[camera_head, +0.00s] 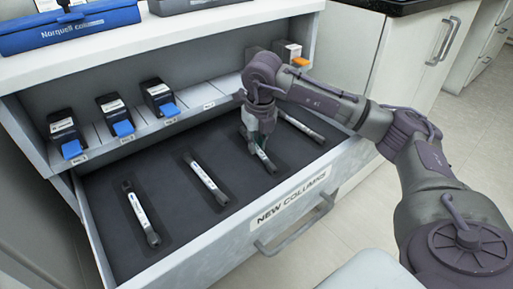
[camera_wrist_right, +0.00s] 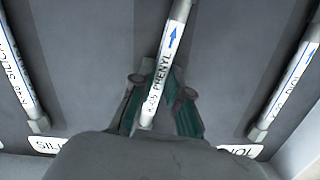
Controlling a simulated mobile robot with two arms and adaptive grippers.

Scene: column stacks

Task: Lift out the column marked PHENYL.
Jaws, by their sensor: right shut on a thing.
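The PHENYL column (camera_wrist_right: 172,50) is a slim white tube with a blue arrow and its printed name, in the right wrist view. In the head view it is the third column from the left (camera_head: 262,156) in the open drawer. My right gripper (camera_wrist_right: 160,95) is shut on it, with one finger on each side of the tube. In the head view my right gripper (camera_head: 254,135) comes down from above and hides part of the column. I cannot tell whether the column touches the drawer liner. My left gripper is not in view.
The drawer (camera_head: 226,236) has a NEW COLUMNS label and a dark liner. Two more columns lie to the left, a SILICA column (camera_wrist_right: 18,75) among them, and another (camera_head: 301,127) to the right. Black boxes with blue tabs (camera_head: 160,97) stand on the shelf behind.

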